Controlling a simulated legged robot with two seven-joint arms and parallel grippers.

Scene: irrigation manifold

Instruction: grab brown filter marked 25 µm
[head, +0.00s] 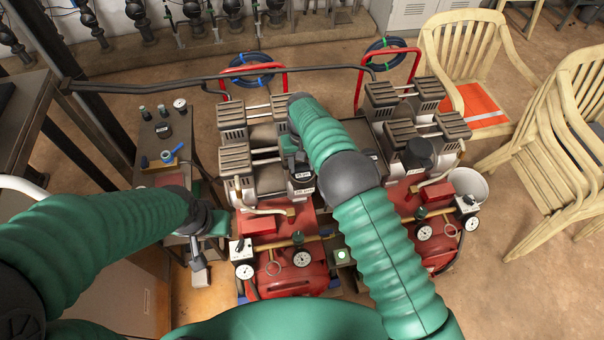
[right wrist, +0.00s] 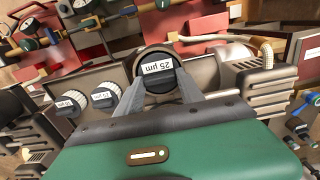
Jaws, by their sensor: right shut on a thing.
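The filter marked 25 µm (right wrist: 158,81) is a round, dark cap with a white label, upside down in the right wrist view. It looks dark grey to black there rather than clearly brown. My right gripper (right wrist: 160,92) has one finger on each side of it and is shut on it. The filter seems to sit against the equipment behind; I cannot tell whether it is loose. In the head view my right arm reaches over the left machine and largely hides the gripper. My left gripper (head: 198,256) hangs at the left near the side bench; its jaws are too unclear to read.
Two smaller labelled knobs (right wrist: 88,99) are beside the filter in the right wrist view. Red tanks with gauges (head: 290,272) stand below the two machines. A dark capped part (head: 419,153) is on the right machine. Cream chairs (head: 560,130) stand at the right.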

